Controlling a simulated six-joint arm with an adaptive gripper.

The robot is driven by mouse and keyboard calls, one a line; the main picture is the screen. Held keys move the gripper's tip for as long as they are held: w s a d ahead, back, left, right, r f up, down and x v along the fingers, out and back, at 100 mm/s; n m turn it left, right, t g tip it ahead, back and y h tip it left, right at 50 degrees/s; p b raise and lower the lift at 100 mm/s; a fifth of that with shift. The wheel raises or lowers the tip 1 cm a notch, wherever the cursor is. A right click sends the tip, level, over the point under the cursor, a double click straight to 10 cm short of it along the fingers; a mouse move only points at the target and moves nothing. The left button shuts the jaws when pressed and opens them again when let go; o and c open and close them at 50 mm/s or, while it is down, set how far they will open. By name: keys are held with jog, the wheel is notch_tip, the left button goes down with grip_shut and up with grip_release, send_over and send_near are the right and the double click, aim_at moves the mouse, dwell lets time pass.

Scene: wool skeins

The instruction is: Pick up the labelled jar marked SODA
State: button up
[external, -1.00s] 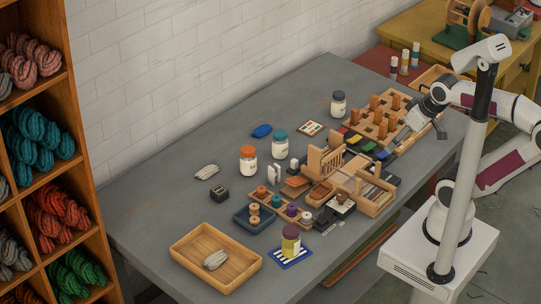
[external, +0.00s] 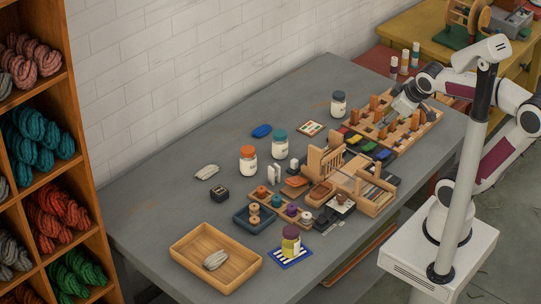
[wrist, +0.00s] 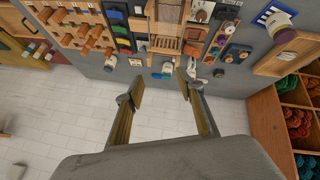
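Three white jars stand upright near the back of the grey table (external: 150,205) in the external view: one with an orange lid (external: 248,162), one with a teal lid (external: 280,147) and one with a dark grey lid (external: 338,104). Their labels are too small to read, so I cannot tell which says SODA. My gripper (external: 399,108) is above the pegged wooden board at the far right, apart from the jars. In the wrist view my gripper (wrist: 161,88) has its fingers spread wide with nothing gripped between them. The dark-lidded jar (wrist: 109,61) shows there beyond the left finger.
The pegged wooden board (external: 380,122) and a wooden rack (external: 325,162) crowd the table's right and middle. A blue oval item (external: 262,131) lies near the teal-lidded jar. A wooden tray (external: 180,255) is at front left. A white brick wall runs behind; the back left tabletop is clear.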

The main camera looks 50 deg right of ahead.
jog(key=w+d+r+n+t+h, duration=0.1)
jog(key=w+d+r+n+t, duration=0.15)
jog(key=w+n, duration=0.45)
jog(key=w+d+r+n+t, duration=0.1)
jog(key=w+d+r+n, duration=0.15)
jog(key=w, duration=0.85)
jog(key=n+y, duration=1.1)
jog(key=n, duration=2)
send_over(275, 133)
notch_tip(275, 133, down, 25)
jog(key=shift+w+d+f, duration=0.1)
jog(key=shift+w+d, duration=0.05)
jog(key=shift+s+a+f+n+y, duration=0.2)
jog(key=shift+f+n+y, duration=0.1)
jog(key=shift+f+n, duration=0.15)
jog(key=shift+g, duration=0.25)
